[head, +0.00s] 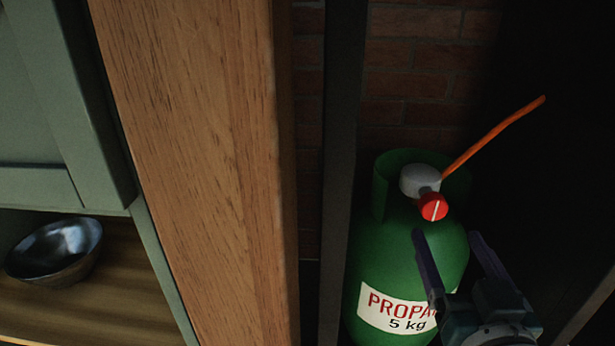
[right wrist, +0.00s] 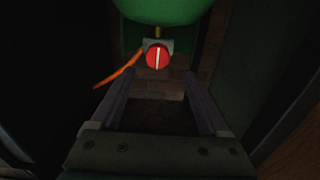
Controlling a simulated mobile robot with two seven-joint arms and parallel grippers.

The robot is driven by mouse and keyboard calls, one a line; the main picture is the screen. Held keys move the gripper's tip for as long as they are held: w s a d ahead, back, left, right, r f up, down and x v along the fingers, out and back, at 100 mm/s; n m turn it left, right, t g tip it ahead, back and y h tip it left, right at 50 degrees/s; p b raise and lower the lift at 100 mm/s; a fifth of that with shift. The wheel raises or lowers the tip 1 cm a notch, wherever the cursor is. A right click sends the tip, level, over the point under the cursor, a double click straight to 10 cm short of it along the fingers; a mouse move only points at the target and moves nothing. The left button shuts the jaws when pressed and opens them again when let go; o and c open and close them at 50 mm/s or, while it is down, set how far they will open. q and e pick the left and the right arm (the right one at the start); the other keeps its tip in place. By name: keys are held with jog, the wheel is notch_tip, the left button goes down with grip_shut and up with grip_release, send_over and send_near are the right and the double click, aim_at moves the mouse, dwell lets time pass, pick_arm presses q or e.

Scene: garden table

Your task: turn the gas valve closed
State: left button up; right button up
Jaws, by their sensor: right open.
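The green propane bottle (head: 400,262) stands upright, with a white label. On its top a grey valve body (head: 419,180) carries a round red knob (head: 433,207) with a white line, which looks near upright in the head view. The knob also shows in the right wrist view (right wrist: 157,57), ahead of the fingers, its white line roughly vertical. My right gripper (head: 447,235) is open and empty, its fingers pointing towards the knob, just short of it and apart from it. My left gripper is not in view.
An orange hose (head: 493,136) runs up and right from the valve. A green collar (head: 382,185) partly surrounds the valve. A wooden post (head: 205,170) and dark upright (head: 341,150) stand left of the bottle. A metal bowl (head: 55,252) sits on a shelf at far left.

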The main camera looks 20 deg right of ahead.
aim_at(436, 209)
jog(key=x, duration=0.1)
jog(key=b+x, duration=0.1)
jog(key=shift+w+d, duration=0.2)
jog(key=shift+d, duration=0.25)
jog(key=b+x, duration=0.2)
jog(key=x, duration=0.4)
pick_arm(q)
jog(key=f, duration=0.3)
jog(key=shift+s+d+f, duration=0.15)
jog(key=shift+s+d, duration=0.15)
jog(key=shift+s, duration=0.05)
pick_arm(e)
jog(key=shift+a, duration=0.1)
jog(key=c, duration=0.4)
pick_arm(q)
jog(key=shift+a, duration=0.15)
pick_arm(e)
grip_shut()
